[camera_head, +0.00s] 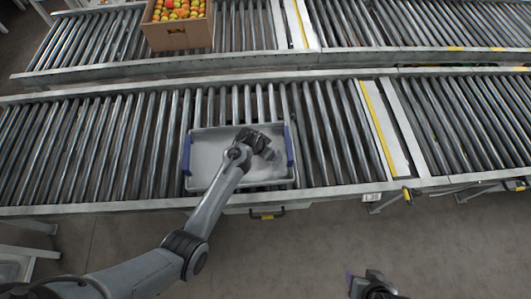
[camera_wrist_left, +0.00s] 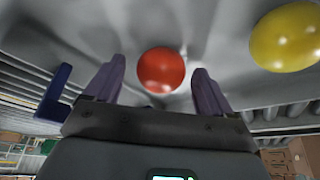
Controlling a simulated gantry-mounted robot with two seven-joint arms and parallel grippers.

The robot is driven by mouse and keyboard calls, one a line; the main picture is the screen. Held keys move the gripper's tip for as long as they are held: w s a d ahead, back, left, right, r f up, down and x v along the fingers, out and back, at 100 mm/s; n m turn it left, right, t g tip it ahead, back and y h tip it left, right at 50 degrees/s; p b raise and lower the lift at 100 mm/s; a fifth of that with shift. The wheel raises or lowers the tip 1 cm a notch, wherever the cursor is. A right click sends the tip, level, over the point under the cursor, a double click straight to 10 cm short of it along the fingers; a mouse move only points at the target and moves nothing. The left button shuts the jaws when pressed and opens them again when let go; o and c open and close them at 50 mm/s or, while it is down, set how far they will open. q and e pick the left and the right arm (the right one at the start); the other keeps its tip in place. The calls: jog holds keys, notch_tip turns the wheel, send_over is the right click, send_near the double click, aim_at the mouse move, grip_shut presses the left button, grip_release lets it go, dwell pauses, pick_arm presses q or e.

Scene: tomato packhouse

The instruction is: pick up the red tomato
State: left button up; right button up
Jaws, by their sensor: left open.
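The red tomato (camera_wrist_left: 161,70) shows in the left wrist view, framed between the two fingers of my left gripper (camera_wrist_left: 159,74). The fingers are apart, and I cannot tell whether either touches it. A yellow tomato (camera_wrist_left: 287,37) lies to the right, outside the fingers. In the head view my left gripper (camera_head: 268,152) is over the right half of a grey tray (camera_head: 207,150) with blue ends. The gripper and arm hide both tomatoes there. My right gripper (camera_head: 376,285) is at the bottom edge, away from the tray; its jaws are unclear.
The tray stands on the near roller conveyor (camera_head: 90,150). A cardboard box (camera_head: 178,36) of red, orange and green tomatoes stands on the far conveyor (camera_head: 100,40). The near rollers left and right of the tray are clear.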

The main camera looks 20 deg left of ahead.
pick_arm(q)
jog(key=c, duration=0.8)
jog(key=shift+r, duration=0.1)
